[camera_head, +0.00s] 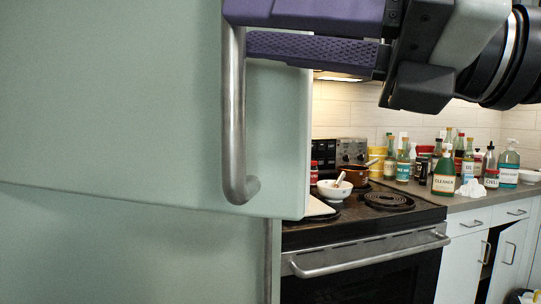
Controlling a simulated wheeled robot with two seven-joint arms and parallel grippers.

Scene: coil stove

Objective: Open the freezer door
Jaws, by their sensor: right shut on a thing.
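The pale green freezer door (120,90) fills the upper left of the head view. Its right and lower edges stand out past the lower fridge door (130,250), so it looks partly swung open towards me. A vertical metal handle (234,120) is near its right edge. My right gripper (243,28) comes in from the upper right, with its purple fingers shut on the upper part of this handle. The upper end of the handle is hidden by the fingers or out of frame. My left gripper is not in view.
A coil stove (375,212) with a white bowl (334,190) and a brown pot (355,173) stands right of the fridge. Its oven handle (370,254) sticks out in front. Several bottles stand on the counter (470,202) further right, above white cabinets.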

